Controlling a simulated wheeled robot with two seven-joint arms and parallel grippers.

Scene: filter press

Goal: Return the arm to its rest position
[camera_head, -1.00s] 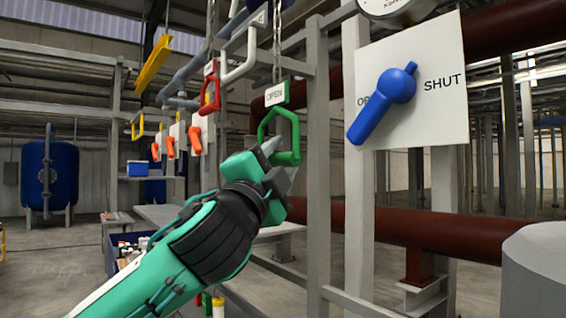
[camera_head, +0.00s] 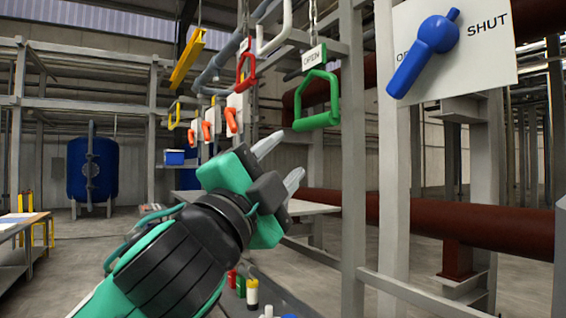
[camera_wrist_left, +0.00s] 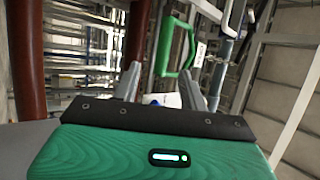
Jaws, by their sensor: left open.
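My left gripper (camera_head: 283,163) is open and empty, its two grey fingers apart and pointing up and right in the head view. The green pull handle (camera_head: 318,102) hangs above and right of the fingertips, clear of them, below an OPEN tag (camera_head: 314,57). In the left wrist view the gripper's fingers (camera_wrist_left: 160,88) stand apart, and the green handle (camera_wrist_left: 175,47) shows beyond them. My right gripper is not in view.
A blue lever (camera_head: 425,50) on a white SHUT plate is at upper right. A grey upright post (camera_head: 353,170) stands right of the gripper. Red (camera_head: 246,70) and white (camera_head: 274,35) handles hang nearby. A dark red pipe (camera_head: 455,222) runs at right. A table (camera_head: 20,225) stands far left.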

